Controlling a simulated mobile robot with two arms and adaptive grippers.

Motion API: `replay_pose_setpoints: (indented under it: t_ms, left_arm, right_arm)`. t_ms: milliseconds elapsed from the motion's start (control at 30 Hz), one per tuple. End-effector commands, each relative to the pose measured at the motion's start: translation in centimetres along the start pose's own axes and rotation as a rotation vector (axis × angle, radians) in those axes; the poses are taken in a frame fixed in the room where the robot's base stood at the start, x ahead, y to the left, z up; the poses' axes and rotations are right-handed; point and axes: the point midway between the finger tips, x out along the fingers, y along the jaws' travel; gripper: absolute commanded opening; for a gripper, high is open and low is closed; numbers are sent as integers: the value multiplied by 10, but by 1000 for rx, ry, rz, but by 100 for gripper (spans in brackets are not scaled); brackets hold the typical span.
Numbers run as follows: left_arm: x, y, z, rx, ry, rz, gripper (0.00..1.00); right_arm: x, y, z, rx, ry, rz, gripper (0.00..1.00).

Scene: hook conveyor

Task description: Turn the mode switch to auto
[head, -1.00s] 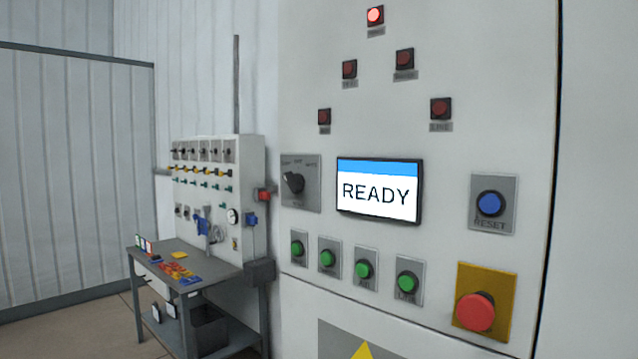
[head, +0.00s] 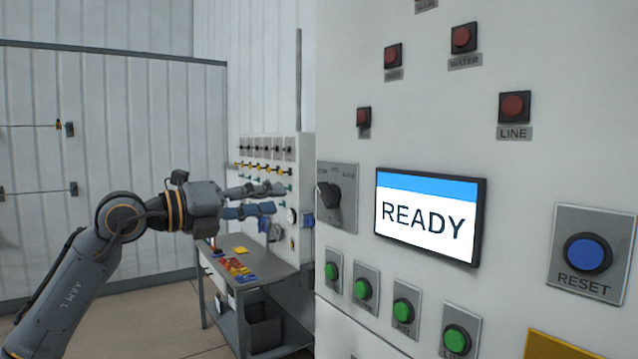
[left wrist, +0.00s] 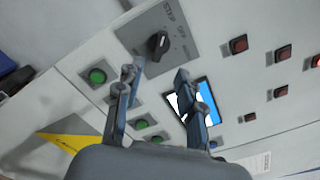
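The mode switch is a black rotary knob (head: 328,195) on a grey plate (head: 345,178) at the left of the white panel. In the left wrist view the knob (left wrist: 158,46) lies beyond my fingertips, with "STEP" and "OFF" readable on its plate. The label at its pointer is too small to read surely. My left gripper (head: 268,199) is open and empty, left of the switch in the head view and apart from it. My right gripper is not in view.
A screen reading READY (head: 428,215) is right of the switch. Green buttons (head: 365,288) sit below, a blue RESET button (head: 588,254) at right, red lamps (head: 464,38) above. A workbench (head: 236,264) with a valve board (head: 272,165) stands behind my left arm.

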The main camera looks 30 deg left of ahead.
Motion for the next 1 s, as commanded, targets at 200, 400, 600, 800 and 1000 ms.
replay_pose_setpoints:
  t_ms: [200,400,600,800,1000]
  left_arm:
    - [44,-8,5,-3,3,-5,38]
    - [77,-6,4,-3,1,-6,38]
    - [96,-2,1,-3,1,-3,38]
    - [100,-1,-1,0,1,-3,38]
    - [99,0,-1,-1,1,-3,26]
  right_arm:
    - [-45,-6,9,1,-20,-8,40]
    - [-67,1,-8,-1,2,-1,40]
    - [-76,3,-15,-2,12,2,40]
    - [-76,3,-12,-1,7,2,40]
    - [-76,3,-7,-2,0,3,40]
